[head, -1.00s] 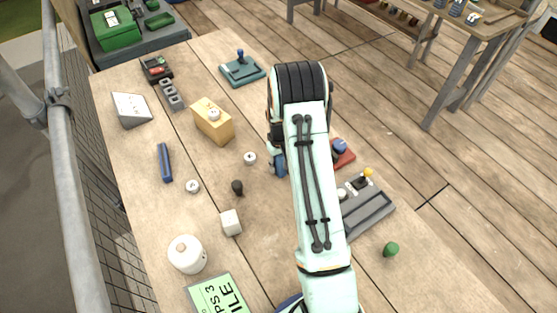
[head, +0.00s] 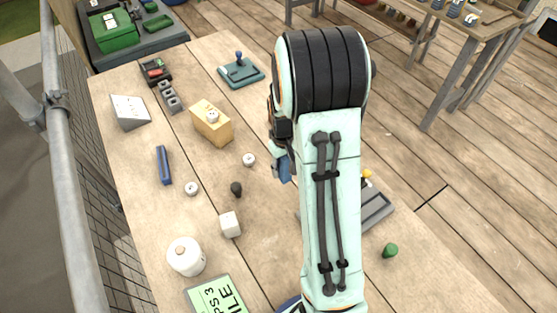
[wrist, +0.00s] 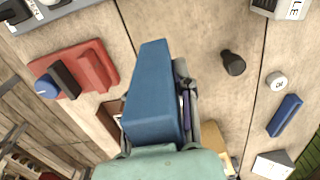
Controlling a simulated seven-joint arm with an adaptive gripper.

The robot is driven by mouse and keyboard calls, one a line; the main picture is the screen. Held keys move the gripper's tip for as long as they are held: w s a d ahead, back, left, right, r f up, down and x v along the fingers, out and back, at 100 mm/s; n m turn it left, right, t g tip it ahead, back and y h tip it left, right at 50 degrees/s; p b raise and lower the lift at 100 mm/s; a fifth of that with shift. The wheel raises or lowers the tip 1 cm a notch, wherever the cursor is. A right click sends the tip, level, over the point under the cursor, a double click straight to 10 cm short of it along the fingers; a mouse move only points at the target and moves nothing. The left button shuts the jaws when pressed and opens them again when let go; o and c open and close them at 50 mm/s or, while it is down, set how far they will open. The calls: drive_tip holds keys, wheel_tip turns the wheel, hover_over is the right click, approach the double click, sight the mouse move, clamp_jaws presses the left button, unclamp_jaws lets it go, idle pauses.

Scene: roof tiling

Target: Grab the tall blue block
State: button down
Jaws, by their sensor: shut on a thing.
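The tall blue block (wrist: 152,95) fills the middle of the wrist view, held in my gripper (wrist: 183,115). In the head view, a little of the blue block (head: 284,171) shows under my gripper (head: 281,140), left of my arm. The gripper is shut on it, and the block appears clear of the table. My arm hides most of the gripper in the head view, and the block hides one finger in the wrist view.
On the wooden table are a yellow block (head: 211,122), a dark blue bar (head: 164,165), a black knob (head: 236,189), a white cube (head: 230,224) and a grey tray (head: 374,214).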

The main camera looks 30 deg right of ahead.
drive_tip(key=s+a+r, duration=0.2)
drive_tip(key=s+r, duration=0.1)
drive_tip(key=s, duration=0.3)
drive_tip(key=shift+a, duration=0.35)
